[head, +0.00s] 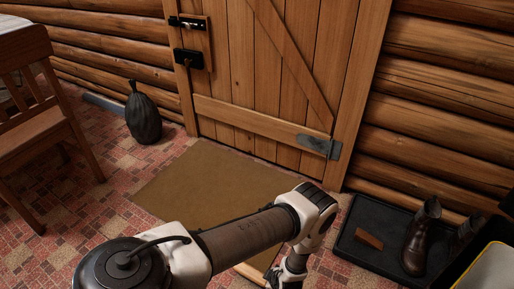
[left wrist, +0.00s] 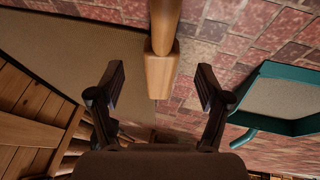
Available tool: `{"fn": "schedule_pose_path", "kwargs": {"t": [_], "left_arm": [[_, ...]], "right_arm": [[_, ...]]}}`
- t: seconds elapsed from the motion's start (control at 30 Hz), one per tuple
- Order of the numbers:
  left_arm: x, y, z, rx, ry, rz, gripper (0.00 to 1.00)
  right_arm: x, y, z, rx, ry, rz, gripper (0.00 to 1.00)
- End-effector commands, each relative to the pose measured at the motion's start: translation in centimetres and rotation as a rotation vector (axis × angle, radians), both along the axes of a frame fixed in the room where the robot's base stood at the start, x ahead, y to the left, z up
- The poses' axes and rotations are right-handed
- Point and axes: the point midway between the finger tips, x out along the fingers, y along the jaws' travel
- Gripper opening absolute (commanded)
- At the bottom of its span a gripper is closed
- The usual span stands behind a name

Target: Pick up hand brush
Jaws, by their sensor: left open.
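In the left wrist view, a pale wooden piece (left wrist: 162,68), with a round shaft running into a square block, has its end between my left fingers and clear of both. It looks like a handle, but no bristles show, so I cannot tell whether it is the hand brush. My left gripper (left wrist: 160,84) is open and empty. In the head view it (head: 287,279) is at the bottom edge, partly cut off. A small brown wooden block (head: 369,239) lies on the black boot tray (head: 350,249); it is too small to identify. My right gripper is not in view.
A teal-rimmed object (left wrist: 262,92), perhaps a dustpan, lies right of my fingers. A brown mat (head: 190,185) lies before the wooden door (head: 240,95). Dark boots (head: 419,240) stand on the tray. A dark gourd-shaped object (head: 143,118) and chair (head: 45,125) are at left.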

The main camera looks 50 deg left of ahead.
Motion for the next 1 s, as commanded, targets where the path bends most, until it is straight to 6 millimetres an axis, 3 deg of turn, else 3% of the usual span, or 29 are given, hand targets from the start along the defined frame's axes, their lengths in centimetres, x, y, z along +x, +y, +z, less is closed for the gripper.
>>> {"fn": "schedule_pose_path", "kwargs": {"t": [0.23, 0.5, 0.7, 1.0], "left_arm": [[0.1, 1.8, -4.1, 0.001, 0.000, -0.001, 0.77], [0.3, 2.2, -4.4, 0.001, 0.000, -0.005, 0.77], [0.3, 2.2, -4.4, 0.001, 0.001, -0.005, 0.06], [0.3, 2.2, -4.3, 0.001, 0.000, -0.005, 0.05]], "right_arm": [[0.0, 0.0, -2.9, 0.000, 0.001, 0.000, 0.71], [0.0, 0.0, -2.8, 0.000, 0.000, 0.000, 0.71], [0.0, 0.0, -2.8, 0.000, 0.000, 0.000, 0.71], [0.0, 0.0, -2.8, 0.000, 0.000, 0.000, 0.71]]}}
